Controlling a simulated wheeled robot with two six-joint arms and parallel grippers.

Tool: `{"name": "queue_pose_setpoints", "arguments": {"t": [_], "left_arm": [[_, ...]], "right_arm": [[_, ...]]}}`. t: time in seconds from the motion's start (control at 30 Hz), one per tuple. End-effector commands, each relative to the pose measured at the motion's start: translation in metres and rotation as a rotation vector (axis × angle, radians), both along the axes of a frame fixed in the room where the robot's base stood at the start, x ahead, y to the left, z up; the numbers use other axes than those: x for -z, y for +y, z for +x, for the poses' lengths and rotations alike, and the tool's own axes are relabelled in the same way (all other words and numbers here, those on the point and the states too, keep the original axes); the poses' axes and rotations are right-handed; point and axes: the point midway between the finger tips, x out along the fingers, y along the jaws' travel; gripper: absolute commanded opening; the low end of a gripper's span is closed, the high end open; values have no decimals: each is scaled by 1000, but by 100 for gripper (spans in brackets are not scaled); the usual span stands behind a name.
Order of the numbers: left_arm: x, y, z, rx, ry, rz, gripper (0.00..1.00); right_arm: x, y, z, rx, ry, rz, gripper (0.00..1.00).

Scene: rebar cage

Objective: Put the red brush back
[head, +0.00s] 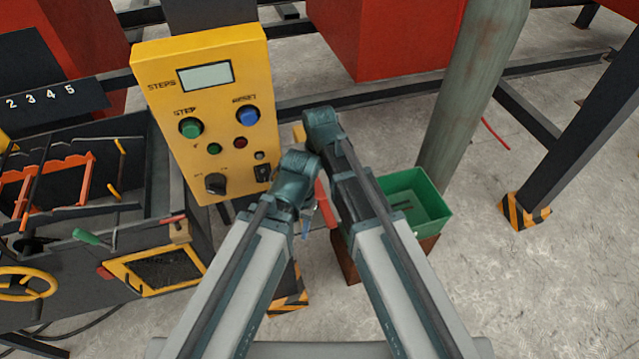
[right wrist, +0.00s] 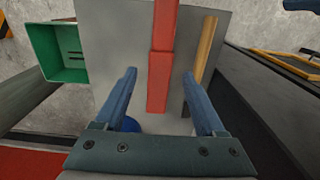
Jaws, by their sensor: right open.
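The red brush (right wrist: 163,60) shows in the right wrist view as a long red bar with a thicker band; its bristles cannot be made out. It runs from the top edge down between the fingers of my right gripper (right wrist: 159,82). The fingers are open on either side of it, with gaps showing. In the head view a small red part (head: 322,196) shows between my arms, perhaps the brush. My arms hide most of that spot. The left arm's wrist shows, but its jaws cannot be made out.
A wooden handle (right wrist: 206,48) lies right of the brush over a grey surface (right wrist: 100,20). A green bin (head: 412,203) stands right of my right arm. A yellow control panel (head: 207,110) stands at the left, close to my left wrist. A grey-green post (head: 468,95) rises behind the bin.

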Motion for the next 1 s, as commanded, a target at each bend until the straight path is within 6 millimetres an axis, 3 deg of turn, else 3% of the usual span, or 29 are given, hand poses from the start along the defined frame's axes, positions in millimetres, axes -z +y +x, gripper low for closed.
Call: {"name": "queue_pose_setpoints", "arguments": {"t": [0.03,0.5,0.7,1.0], "left_arm": [[-14,0,0,0,0,0,50],[-84,0,0,2,0,0,50],[-95,0,0,3,0,0,50],[-94,0,0,3,0,0,50]], "right_arm": [[-14,0,0,0,0,0,72],[-84,0,0,0,0,0,72],[-95,0,0,0,0,0,72],[-94,0,0,0,0,0,72]]}}
